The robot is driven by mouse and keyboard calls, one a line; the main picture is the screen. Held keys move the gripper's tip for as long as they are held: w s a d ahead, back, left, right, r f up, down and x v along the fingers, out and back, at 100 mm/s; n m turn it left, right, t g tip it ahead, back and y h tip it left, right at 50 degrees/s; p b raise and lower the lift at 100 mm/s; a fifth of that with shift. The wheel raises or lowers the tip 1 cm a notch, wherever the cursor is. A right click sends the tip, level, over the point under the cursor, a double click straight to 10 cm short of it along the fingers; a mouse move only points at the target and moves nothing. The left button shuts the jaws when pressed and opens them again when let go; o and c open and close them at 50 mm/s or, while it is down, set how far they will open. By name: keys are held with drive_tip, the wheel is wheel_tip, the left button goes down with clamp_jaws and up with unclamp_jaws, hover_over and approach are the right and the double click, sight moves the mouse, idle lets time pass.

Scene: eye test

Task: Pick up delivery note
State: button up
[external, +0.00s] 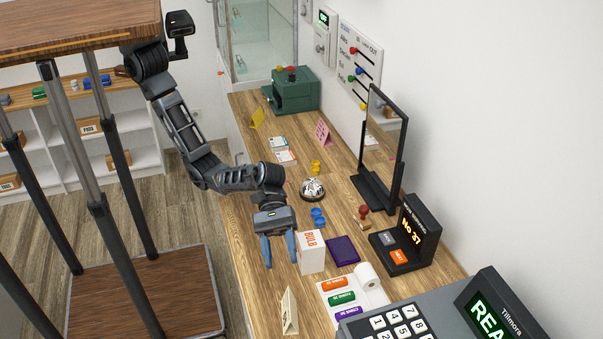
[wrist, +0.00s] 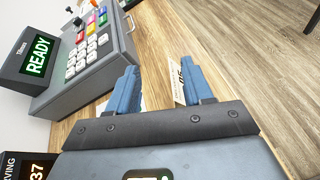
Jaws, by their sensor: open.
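No sheet is clearly readable as the delivery note. I cannot tell whether either is the note. My gripper (external: 280,260) is open and points down over the counter's left side, beside the white BULB box (external: 312,254) and well nearer the camera than the papers. In the wrist view my gripper (wrist: 162,75) has nothing visibly held between its blue fingers. A pale standing card (wrist: 179,88) shows behind the right finger.
The counter (external: 250,225) also holds a bell (external: 312,189), a purple pad (external: 343,250), a standing card (external: 290,311), a mirror (external: 382,150), a number display (external: 408,236) and a till (external: 440,315). A green machine (external: 292,95) stands at the far end.

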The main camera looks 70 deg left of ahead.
approach(287, 308)
drive_tip(key=shift+x, duration=1)
drive_tip(key=shift+d+r, duration=0.1)
drive_tip(key=shift+d, duration=0.4)
drive_tip(key=shift+x, duration=3.25)
clamp_jaws()
